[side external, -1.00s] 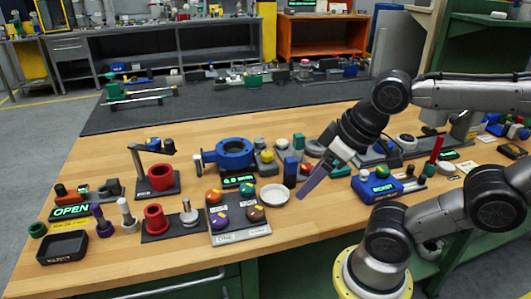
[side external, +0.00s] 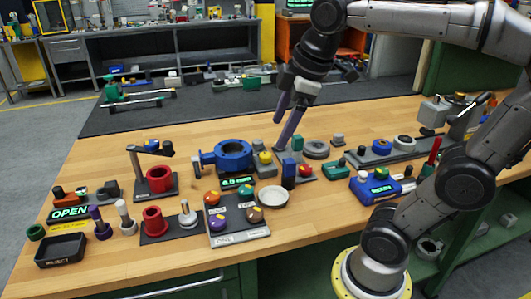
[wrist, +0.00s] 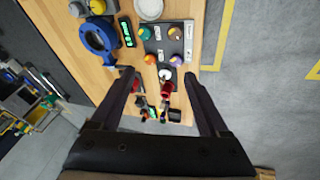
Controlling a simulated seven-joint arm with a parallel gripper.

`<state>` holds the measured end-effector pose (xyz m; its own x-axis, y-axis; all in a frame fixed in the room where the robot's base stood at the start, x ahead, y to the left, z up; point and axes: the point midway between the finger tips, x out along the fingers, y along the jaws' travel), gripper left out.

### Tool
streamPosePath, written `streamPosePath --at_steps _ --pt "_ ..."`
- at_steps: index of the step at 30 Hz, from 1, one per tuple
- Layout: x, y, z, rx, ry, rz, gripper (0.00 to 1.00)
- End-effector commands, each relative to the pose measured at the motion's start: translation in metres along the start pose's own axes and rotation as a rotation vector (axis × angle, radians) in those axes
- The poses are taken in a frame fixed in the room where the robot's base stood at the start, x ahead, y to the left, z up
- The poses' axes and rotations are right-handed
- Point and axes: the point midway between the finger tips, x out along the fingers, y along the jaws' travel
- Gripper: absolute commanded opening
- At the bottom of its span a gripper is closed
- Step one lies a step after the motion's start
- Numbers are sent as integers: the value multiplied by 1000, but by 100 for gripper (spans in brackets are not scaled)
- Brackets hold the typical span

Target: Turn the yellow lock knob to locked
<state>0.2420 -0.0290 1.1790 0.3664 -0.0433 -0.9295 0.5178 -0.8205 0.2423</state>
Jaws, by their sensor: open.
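A yellow knob (side external: 265,157) sits on a small grey block just right of the blue round valve body (side external: 233,153). In the wrist view the yellow knob (wrist: 98,6) is at the top edge, left of centre, by the blue body (wrist: 97,38). I cannot read its lock position. My gripper (side external: 281,131) is open and empty, pointing down above the bench, with its fingers right of the knob in the side view. In the wrist view my gripper (wrist: 158,77) has its two dark fingers wide apart, with no object held.
A panel with several coloured knobs (side external: 238,240) and a white dish (side external: 273,196) lie in front. A blue upright block (side external: 289,173) stands near the yellow knob. A green "OPEN" display (side external: 70,212) is at far left. Bare wood shows at the front right.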

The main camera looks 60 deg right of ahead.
Motion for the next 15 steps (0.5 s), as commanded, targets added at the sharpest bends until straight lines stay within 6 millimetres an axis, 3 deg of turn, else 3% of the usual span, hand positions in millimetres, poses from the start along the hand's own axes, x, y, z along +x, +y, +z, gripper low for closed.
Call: streamPosePath --at_steps 7,11,15 --pt "24 90 -29 -113 -120 -66 79" --pt "50 138 -29 -125 -173 -114 79" --pt "86 183 -16 -84 -221 -163 79"
